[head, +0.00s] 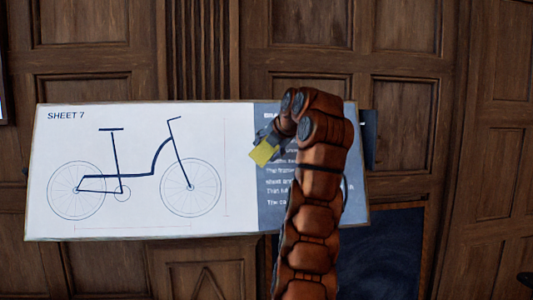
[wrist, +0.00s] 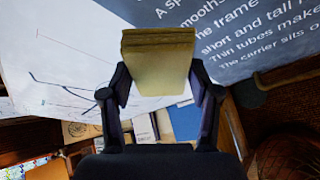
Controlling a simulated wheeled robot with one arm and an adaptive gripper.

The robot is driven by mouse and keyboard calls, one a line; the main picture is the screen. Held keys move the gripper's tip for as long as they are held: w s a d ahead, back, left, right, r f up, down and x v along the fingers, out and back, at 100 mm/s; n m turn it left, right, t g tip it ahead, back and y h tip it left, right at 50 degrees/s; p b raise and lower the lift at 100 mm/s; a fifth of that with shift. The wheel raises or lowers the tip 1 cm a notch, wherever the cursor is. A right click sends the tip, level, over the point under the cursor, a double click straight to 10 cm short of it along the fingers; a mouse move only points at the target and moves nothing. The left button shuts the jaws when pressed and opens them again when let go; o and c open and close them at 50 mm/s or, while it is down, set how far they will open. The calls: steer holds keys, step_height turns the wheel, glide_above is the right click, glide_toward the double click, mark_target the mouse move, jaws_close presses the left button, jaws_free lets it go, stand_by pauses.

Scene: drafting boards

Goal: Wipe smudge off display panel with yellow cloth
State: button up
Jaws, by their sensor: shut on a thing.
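The display panel (head: 140,140) carries a bicycle drawing headed "SHEET 7" on white at left and a grey-blue text strip at right. My gripper (head: 272,140) is in front of the text strip. It is shut on the yellow cloth (head: 263,152), a folded pad that also shows between the fingers in the wrist view (wrist: 158,75). The panel fills the upper part of the wrist view (wrist: 240,40), beyond the cloth. I cannot tell whether the cloth touches the panel. I see no clear smudge; my arm hides part of the text strip.
Wood-panelled walls (head: 405,100) stand behind the panel. A dark framed board (head: 385,255) is at lower right. In the wrist view, a blue item (wrist: 184,121) and other flat items lie below the panel. The space before the bicycle drawing is clear.

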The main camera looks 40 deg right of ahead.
steer(key=shift+s+a, duration=0.1)
steer(key=shift+s, duration=0.1)
steer(key=shift+s+a+r+b, duration=0.25)
steer(key=shift+s+a+b, duration=0.2)
steer(key=shift+s, duration=0.15)
steer(key=shift+s+a+r+b, duration=0.25)
steer(key=shift+s+a+b, duration=0.2)
steer(key=shift+s, duration=0.1)
steer(key=shift+w, duration=0.1)
